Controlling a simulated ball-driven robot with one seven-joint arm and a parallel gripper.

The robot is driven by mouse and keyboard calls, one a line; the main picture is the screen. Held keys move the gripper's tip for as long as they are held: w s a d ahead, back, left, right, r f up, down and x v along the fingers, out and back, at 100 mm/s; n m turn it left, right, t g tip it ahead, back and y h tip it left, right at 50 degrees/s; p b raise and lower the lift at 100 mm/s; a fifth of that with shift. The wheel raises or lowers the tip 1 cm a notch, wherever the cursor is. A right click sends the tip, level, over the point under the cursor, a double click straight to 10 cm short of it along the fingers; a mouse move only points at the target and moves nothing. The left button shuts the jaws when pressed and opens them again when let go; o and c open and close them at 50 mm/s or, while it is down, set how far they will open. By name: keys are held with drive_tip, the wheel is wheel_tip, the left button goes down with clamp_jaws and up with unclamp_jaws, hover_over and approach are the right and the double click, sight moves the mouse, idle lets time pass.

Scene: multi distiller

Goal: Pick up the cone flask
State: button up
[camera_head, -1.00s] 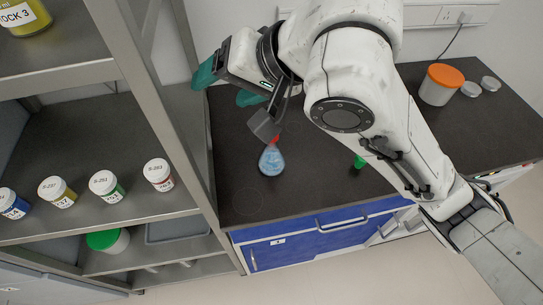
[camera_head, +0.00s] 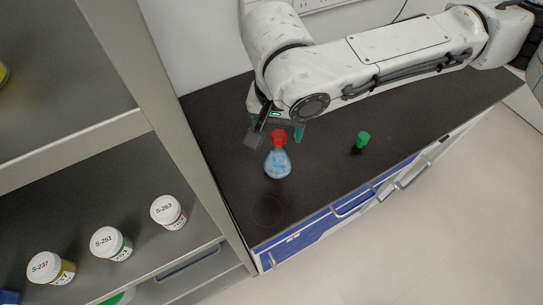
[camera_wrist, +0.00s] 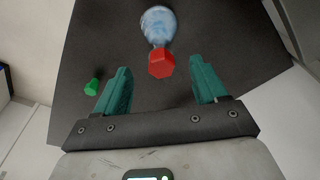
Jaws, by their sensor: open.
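The cone flask (camera_head: 278,163) stands on the dark bench top. It has a red cap and a bluish body. In the wrist view the flask (camera_wrist: 158,24) is at the top middle, with its red cap toward me, in line with the gap between my fingers. My gripper (camera_wrist: 160,85) is open, with a green finger on each side and nothing between them. In the head view my gripper (camera_head: 299,134) is just behind the flask, partly hidden by my arm. The flask does not appear to touch either finger.
A small green-capped item (camera_head: 362,139) stands to the right of the flask. A metal shelf (camera_head: 190,140) with white-lidded jars (camera_head: 168,212) rises at the left. Blue drawers (camera_head: 300,241) lie below the bench's front edge. The bench in front of the flask is clear.

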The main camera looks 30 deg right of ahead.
sight(278, 145)
drive_tip(key=shift+w+f, duration=0.2)
drive_tip(key=shift+f, duration=0.8)
drive_tip(key=shift+w+d+f+p, duration=0.15)
drive_tip(key=shift+f, duration=1.25)
drive_tip(key=shift+w+d+f+p, duration=0.1)
drive_tip(key=shift+d+f+p, duration=0.05)
drive_tip(key=shift+f, duration=1.2)
drive_tip(key=shift+c, duration=0.3)
clamp_jaws()
